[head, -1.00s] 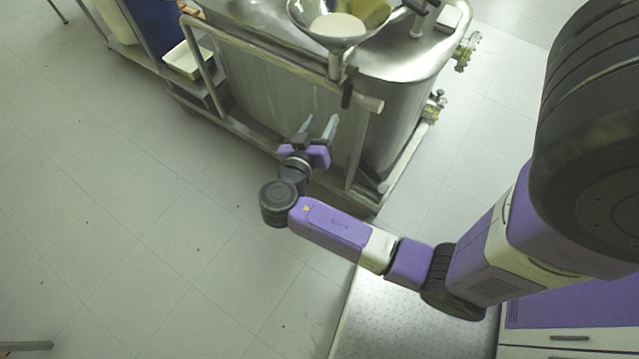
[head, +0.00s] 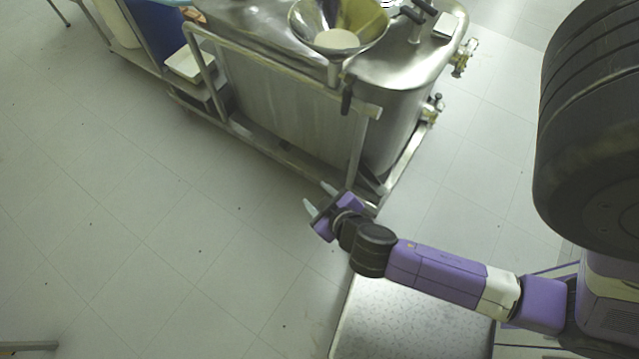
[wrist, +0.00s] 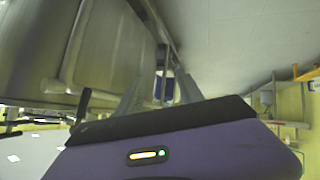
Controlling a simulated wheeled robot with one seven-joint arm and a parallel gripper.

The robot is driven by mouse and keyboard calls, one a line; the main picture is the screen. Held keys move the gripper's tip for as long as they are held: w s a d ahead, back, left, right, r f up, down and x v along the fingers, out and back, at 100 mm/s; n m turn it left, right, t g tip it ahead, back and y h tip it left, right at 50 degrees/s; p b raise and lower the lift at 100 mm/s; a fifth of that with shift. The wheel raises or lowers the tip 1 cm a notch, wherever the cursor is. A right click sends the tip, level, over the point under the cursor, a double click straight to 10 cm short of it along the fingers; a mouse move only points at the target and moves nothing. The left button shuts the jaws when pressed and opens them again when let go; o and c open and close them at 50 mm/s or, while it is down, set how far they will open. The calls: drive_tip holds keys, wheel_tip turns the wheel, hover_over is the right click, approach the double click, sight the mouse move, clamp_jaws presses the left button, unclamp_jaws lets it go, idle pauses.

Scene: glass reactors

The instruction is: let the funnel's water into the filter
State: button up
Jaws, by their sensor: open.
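The steel funnel (head: 338,27) sits at the top of the head view, over the edge of a steel tank, with a pale round patch of water or white material in its bowl. A dark valve handle (head: 346,98) hangs below its stem. My gripper (head: 316,195) is open and empty, below and to the left of the handle, apart from it and near the tank cart's lower front corner. In the wrist view its two fingers (wrist: 155,92) are spread with nothing between them. I cannot make out the filter for certain.
The steel tank (head: 290,105) stands on a railed cart frame (head: 240,125). A white tray (head: 190,62) and a blue bin (head: 150,30) are at the upper left. A metal platform (head: 410,320) lies below my arm.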

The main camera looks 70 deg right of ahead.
drive_tip(key=s+a+r+n+t+y, duration=0.1)
drive_tip(key=s+a+r+y, duration=0.1)
drive_tip(key=a, duration=0.3)
drive_tip(key=shift+r+n+t+y+p, duration=0.3)
drive_tip(key=shift+r+n, duration=0.1)
drive_tip(key=shift+r, duration=0.15)
drive_tip(key=shift+a, duration=0.1)
drive_tip(key=w+a+r+n+t+y, duration=0.1)
drive_tip(key=a+r+n+t+y, duration=0.2)
drive_tip(key=a+r, duration=0.5)
drive_tip(key=s+r+m+t+y, duration=0.1)
drive_tip(key=s+r+t, duration=0.1)
drive_tip(key=s+r, duration=0.5)
wheel_tip(320, 180, up, 4)
drive_tip(key=shift+d+r, duration=0.15)
drive_tip(key=shift+d, duration=0.1)
